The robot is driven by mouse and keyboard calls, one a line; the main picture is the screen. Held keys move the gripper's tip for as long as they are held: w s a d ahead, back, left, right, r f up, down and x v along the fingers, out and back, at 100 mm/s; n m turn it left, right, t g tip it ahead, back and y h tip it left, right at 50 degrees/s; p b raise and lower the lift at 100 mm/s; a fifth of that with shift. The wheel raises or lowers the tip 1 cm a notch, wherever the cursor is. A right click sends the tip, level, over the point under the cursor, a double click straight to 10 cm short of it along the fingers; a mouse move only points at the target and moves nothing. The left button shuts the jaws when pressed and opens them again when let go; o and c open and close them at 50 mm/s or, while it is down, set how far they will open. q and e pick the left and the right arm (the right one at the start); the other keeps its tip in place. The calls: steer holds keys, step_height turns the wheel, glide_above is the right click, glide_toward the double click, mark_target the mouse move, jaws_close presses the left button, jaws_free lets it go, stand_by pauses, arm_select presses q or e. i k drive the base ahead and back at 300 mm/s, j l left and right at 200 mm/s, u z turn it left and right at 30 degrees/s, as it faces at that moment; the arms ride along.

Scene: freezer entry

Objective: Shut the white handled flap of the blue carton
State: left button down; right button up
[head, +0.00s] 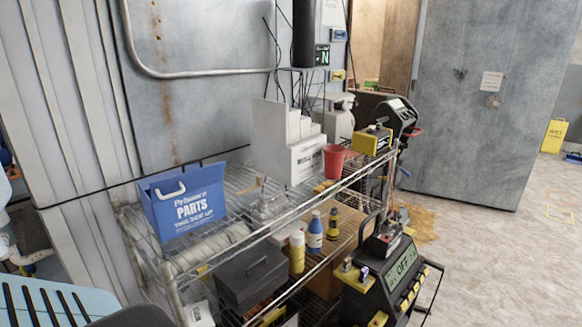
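Blue panels stand up around the top, and the carton looks open there. I cannot clearly tell which panel is the flap that bears the handle. The inside of the carton is mostly hidden. Neither of my grippers can be made out in the head view, and nothing is seen touching the carton.
The wire shelf (225,262) also holds white boxes (285,145) and a red cup (334,161) right of the carton. A dark toolbox (250,275) and bottles (297,251) sit lower. A yellow-black device (395,280) stands at its front right. Open floor (500,260) lies right.

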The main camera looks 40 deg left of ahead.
mark_target(170, 187)
steer(key=j+u, duration=0.15)
steer(key=u, duration=1.8)
